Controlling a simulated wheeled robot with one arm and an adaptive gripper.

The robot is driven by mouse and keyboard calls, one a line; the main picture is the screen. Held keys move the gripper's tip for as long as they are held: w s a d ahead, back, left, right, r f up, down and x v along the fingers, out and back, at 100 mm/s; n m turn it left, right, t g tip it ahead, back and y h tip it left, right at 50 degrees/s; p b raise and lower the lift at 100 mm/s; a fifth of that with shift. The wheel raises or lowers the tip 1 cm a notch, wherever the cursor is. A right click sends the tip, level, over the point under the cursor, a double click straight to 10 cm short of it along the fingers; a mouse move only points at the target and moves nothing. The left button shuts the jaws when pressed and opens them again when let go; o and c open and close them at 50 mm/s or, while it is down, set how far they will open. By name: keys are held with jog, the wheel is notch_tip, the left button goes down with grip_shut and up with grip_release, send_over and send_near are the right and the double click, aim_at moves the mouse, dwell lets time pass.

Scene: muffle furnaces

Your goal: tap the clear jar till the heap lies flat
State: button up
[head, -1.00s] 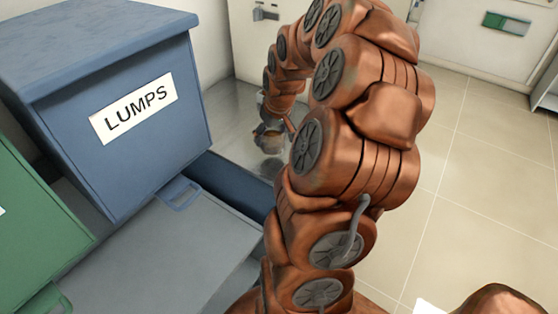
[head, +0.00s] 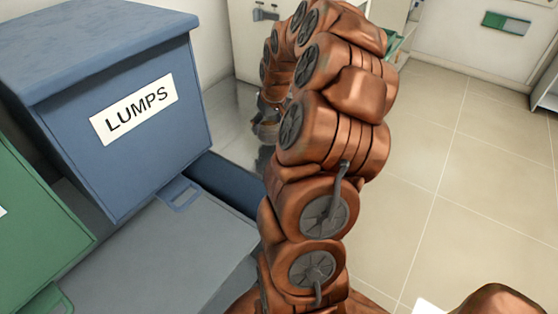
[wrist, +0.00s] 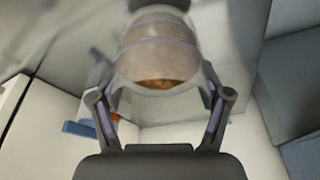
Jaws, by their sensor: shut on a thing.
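My gripper (wrist: 160,78) is shut on the clear jar (wrist: 158,48), with one finger on each side of it in the wrist view. The jar is see-through and faintly banded. An orange-brown heap (wrist: 160,84) shows inside it at the end nearest my palm. I cannot tell whether the heap's surface is flat or peaked. In the head view my gripper (head: 265,124) is small and dark, over the grey metal surface beyond the blue bin. My arm partly covers it there, and the jar is hard to make out.
A blue bin (head: 120,120) labelled LUMPS stands at the left, with a green bin (head: 35,220) beside it. A grey metal surface (head: 228,108) lies behind the blue bin. Pale tiled floor (head: 470,170) is open at the right. A green-and-grey panel (head: 506,23) is on the back wall.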

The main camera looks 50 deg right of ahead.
jog(key=shift+w+d, duration=0.1)
notch_tip(320, 180, down, 3)
jog(key=shift+f+b, duration=0.1)
jog(key=shift+b, duration=1.05)
jog(key=shift+c, duration=0.5)
jog(key=shift+r, duration=1.95)
jog(key=shift+f, duration=0.1)
